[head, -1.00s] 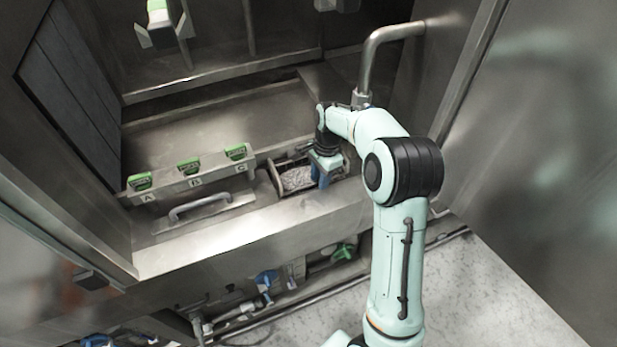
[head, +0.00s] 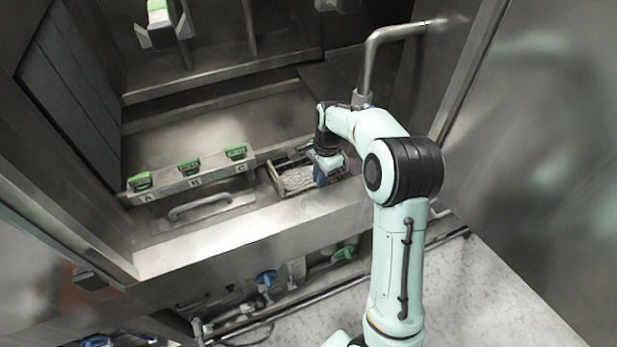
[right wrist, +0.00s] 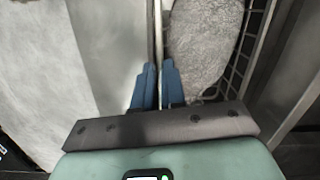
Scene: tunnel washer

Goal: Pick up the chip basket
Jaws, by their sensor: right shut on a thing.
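The chip basket (head: 273,179) is a small metal basket holding grey, crumpled chips, in the recess right of the lettered panel. Its wire side (right wrist: 239,62) shows in the right wrist view. My right gripper (head: 321,178) reaches down onto the basket's near side. In the right wrist view my right gripper (right wrist: 157,84) has its two blue fingers closed on the thin upright metal edge, with the chips just to the right. The arm and hand hide part of the basket's right end. My left gripper is not in view.
Green clips A, B and C (head: 189,167) line a metal ledge left of the basket, behind a bar handle (head: 200,207). A thick bent pipe (head: 372,62) stands close behind my right arm. Steel walls enclose the recess. Blue and green fittings (head: 266,279) sit below the front sill.

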